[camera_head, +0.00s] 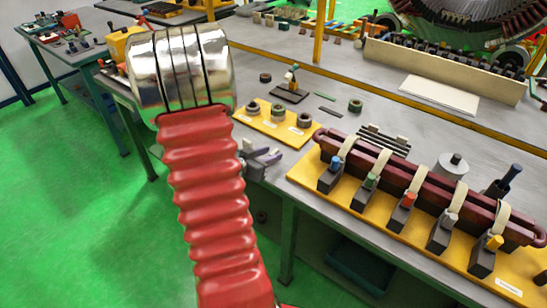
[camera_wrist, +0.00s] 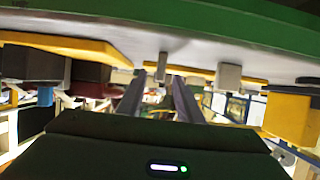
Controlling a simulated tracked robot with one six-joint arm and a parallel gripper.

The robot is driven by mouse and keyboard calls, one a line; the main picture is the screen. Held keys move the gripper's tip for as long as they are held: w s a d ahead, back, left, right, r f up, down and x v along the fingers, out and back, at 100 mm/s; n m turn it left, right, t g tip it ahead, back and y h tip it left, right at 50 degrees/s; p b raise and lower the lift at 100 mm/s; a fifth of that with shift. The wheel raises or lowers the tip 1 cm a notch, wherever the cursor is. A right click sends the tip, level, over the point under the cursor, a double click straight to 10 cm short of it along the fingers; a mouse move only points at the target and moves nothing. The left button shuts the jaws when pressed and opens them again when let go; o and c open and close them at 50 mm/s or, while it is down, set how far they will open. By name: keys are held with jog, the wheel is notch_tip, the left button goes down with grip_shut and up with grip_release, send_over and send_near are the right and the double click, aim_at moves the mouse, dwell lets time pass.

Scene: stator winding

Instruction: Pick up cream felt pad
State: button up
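A flat cream rectangle (camera_head: 439,94), which looks like the cream felt pad, lies on the grey bench at the back right, in front of a long cream rack. I cannot make it out in the wrist view. My gripper (camera_head: 264,157) shows partly behind my red arm, near the bench's front edge and well apart from the pad, which is farther back and to the right. In the wrist view my gripper's two dark fingers (camera_wrist: 160,77) stand apart with nothing seen between them.
A yellow board (camera_head: 270,127) with small rings lies just beyond my gripper. To the right, a dark red bar with cream straps stands among several colour-topped clamps (camera_head: 405,212). A small dark stand (camera_head: 289,92) sits behind. A yellow post (camera_head: 320,35) rises at the back.

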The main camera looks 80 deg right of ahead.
jog(key=shift+c, duration=0.4)
grip_shut()
jog(key=shift+r, duration=0.1)
notch_tip(320, 180, up, 10)
dwell(0.8)
dwell(0.5)
